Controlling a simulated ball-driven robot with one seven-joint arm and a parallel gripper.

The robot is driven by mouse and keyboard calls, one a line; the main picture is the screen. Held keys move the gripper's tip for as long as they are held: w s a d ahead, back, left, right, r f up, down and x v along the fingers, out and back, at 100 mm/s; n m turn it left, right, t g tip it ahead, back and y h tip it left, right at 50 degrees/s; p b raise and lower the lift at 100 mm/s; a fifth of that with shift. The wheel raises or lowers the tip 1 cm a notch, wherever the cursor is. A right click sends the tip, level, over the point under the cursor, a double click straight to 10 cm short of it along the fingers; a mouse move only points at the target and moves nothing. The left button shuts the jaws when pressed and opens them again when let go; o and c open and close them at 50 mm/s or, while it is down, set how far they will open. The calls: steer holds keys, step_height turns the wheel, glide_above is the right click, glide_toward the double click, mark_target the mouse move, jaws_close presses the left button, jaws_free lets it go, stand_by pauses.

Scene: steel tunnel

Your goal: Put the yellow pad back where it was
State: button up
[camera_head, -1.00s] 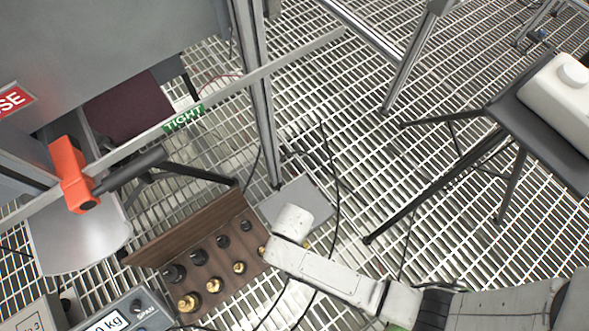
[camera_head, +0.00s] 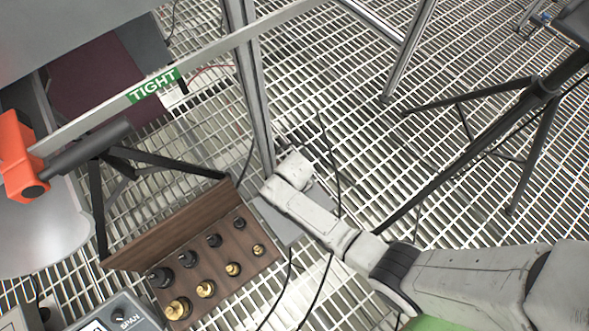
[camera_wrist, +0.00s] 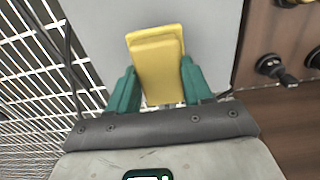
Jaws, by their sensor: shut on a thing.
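In the wrist view my gripper (camera_wrist: 158,88) has its green fingers on both sides of the yellow pad (camera_wrist: 158,62) and is shut on it. The pad is a small stepped yellow block that sticks out past the fingertips. Behind it lies a plain grey plate (camera_wrist: 195,14); I cannot tell whether the pad touches it. In the head view the grey plate (camera_head: 279,225) shows beside the wooden weight rack, partly covered by my arm. The fingers and the pad are hidden there.
A wooden rack (camera_head: 222,262) with several black and brass weights stands left of the plate. A box with a SPAN knob (camera_head: 116,316), an orange-headed lever (camera_head: 17,155) and a TIGHT-labelled bar (camera_head: 153,86) are at left. Cables cross the grated floor (camera_head: 350,150). A black tripod (camera_head: 470,150) stands at right.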

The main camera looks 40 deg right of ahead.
steer(key=shift+f+b, duration=0.5)
steer(key=shift+f, duration=0.9)
steer(key=shift+f, duration=0.15)
steer(key=o, duration=1)
step_height(320, 180, up, 12)
steer(key=p, duration=0.7)
steer(key=shift+s, duration=0.1)
steer(key=s+d+r, duration=0.4)
steer(key=s+r, duration=0.4)
steer(key=r, duration=0.1)
steer(key=s+d+r+t, duration=0.1)
steer(key=s+d+r, duration=0.2)
steer(key=s+r, duration=0.5)
steer(key=shift+s+d+r, duration=0.15)
steer(key=shift+d+r, duration=0.2)
steer(key=shift+r, duration=0.3)
